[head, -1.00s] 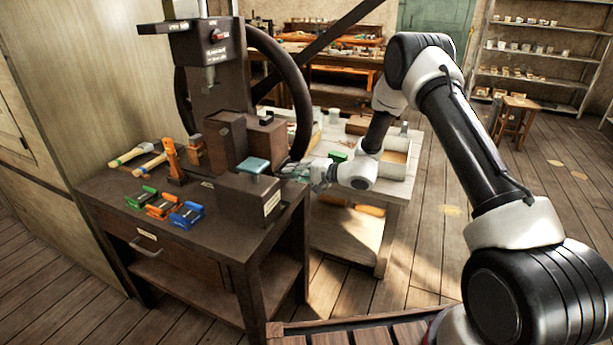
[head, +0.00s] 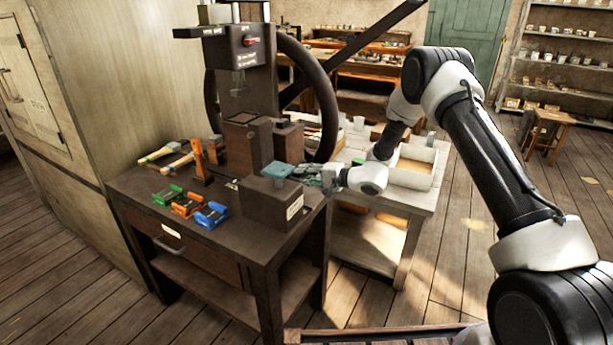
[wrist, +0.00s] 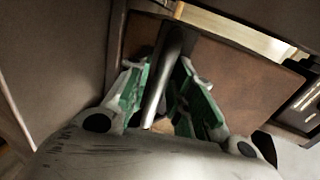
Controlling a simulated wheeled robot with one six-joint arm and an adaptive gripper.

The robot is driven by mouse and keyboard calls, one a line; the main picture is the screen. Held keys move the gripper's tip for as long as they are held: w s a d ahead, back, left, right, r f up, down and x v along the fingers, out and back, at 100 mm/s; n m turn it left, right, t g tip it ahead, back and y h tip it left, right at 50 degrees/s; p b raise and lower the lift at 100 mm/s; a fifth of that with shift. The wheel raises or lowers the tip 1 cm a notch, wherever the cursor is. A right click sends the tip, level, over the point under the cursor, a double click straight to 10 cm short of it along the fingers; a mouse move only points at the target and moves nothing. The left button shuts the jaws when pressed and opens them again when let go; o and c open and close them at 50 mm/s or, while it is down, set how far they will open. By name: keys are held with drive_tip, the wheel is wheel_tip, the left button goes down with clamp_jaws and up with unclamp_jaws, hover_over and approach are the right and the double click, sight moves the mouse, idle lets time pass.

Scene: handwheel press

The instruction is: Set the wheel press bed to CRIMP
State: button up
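The dark wheel press (head: 236,95) stands on a brown bench, with its large handwheel (head: 325,95) behind and to the right of its column. No setting can be read on the press bed.
Green, orange and blue clamp-like pieces (head: 186,206) lie at the bench's front left, by wooden-handled tools (head: 178,157) and an upright orange-brown handle (head: 199,157). A pale table (head: 420,205) with trays stands right of the bench. Open floor lies at right.

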drive_tip(key=shift+d, duration=0.2)
drive_tip(key=shift+s+d, duration=0.15)
drive_tip(key=shift+d, duration=0.15)
drive_tip(key=v, duration=1.1)
drive_tip(key=shift+s+r, duration=0.1)
drive_tip(key=shift+r, duration=0.05)
